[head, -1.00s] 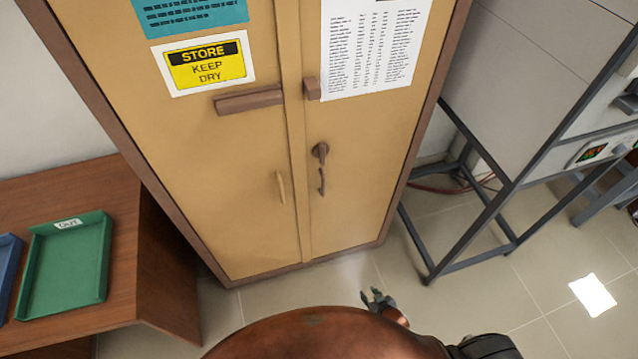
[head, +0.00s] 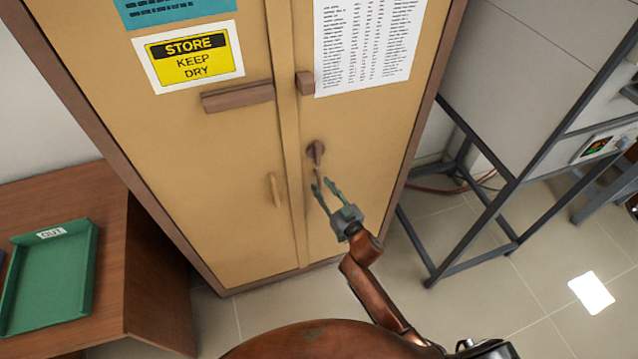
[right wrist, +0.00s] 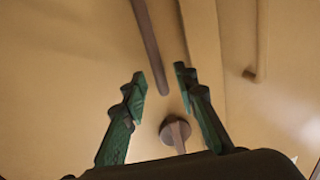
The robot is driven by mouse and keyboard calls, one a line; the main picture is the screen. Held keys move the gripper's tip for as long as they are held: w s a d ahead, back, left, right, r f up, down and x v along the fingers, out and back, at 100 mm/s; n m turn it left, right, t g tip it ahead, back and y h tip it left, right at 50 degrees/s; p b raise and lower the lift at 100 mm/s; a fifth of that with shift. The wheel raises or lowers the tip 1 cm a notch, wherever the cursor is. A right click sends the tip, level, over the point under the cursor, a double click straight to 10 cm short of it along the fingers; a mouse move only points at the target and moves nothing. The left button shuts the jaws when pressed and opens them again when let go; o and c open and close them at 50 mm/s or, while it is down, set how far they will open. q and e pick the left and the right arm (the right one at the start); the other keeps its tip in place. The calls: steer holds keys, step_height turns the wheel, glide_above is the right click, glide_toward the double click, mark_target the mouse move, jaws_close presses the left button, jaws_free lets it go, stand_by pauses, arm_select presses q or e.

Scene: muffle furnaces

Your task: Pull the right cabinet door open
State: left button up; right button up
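The right cabinet door (head: 375,140) is closed beside the left door (head: 190,150). It carries a round turn knob (head: 316,149) with a thin pull handle (head: 318,174) below it, partly hidden by my gripper. My right gripper (head: 326,186) is open and empty, its two green fingers pointing up toward the handle. In the right wrist view, the handle shows as a long brown bar (right wrist: 150,40) just beyond and between the open fingertips (right wrist: 161,70). The knob (right wrist: 176,132) shows there nearer the gripper base. I cannot tell if a finger touches the handle. My left gripper is not in view.
The left door has its own small handle (head: 274,190). A wooden table (head: 150,260) with a green tray (head: 90,275) stands at the left. A dark metal stand (head: 480,225) is close to the cabinet's right. Tiled floor (head: 400,270) is open in front.

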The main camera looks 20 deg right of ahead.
steer(key=shift+x, duration=1)
steer(key=shift+w, duration=0.2)
steer(key=shift+a, duration=0.1)
steer(key=c, duration=0.7)
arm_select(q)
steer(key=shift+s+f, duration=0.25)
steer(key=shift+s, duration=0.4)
arm_select(e)
jaws_close()
